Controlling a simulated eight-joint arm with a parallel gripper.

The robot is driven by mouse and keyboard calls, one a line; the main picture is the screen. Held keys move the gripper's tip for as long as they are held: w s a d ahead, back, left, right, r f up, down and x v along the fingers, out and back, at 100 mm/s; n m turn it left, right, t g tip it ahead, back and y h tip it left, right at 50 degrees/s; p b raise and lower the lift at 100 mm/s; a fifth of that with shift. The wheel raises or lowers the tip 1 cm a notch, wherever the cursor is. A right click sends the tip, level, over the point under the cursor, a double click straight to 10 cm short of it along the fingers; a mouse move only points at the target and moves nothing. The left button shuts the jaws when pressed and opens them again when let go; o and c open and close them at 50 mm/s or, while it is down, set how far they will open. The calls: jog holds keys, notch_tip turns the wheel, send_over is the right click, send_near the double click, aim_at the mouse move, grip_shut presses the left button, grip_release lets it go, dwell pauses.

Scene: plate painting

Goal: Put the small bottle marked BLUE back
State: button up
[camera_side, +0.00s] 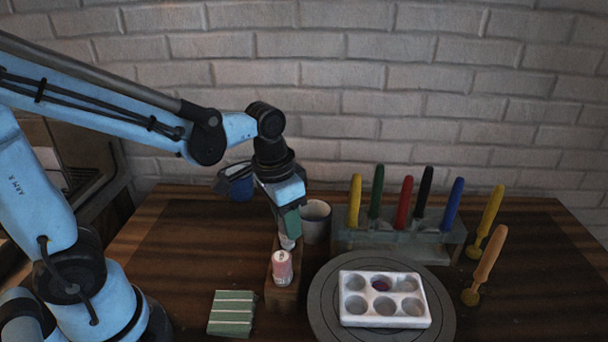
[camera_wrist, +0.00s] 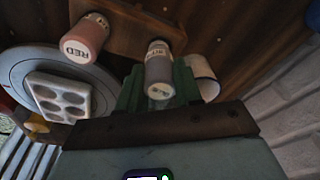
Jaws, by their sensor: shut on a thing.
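My gripper (camera_side: 288,226) points down over the far end of a wooden rack (camera_side: 283,296), its green fingers shut on a small grey bottle (camera_wrist: 159,68). This bottle's pale lower part (camera_side: 288,243) shows under the fingers in the side view. Its label is turned partly to the wrist camera, but I cannot read it surely. I cannot tell if its base is in the rack or just above it. A pink-red bottle marked RED (camera_wrist: 85,38) stands at the rack's near end; it also shows in the side view (camera_side: 282,268).
A white palette (camera_side: 384,318) with one dark-red well sits on a grey turntable (camera_side: 327,325) to the right. A white cup (camera_side: 316,222) stands close behind my gripper. A brush stand (camera_side: 440,245) is behind the turntable. A green striped pad (camera_side: 231,313) lies left of the rack.

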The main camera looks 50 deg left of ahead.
jog(key=shift+f, duration=0.9)
jog(key=o, duration=1.3)
jog(key=shift+s+a+r, duration=0.1)
jog(key=shift+s+r, duration=0.1)
jog(key=shift+r, duration=0.95)
jog(key=shift+s+d+r, duration=0.1)
jog(key=shift+s+r, duration=0.05)
jog(key=shift+r, duration=1.05)
jog(key=shift+s+a+r, duration=0.1)
jog(key=shift+s+r, duration=0.1)
jog(key=shift+r, duration=0.95)
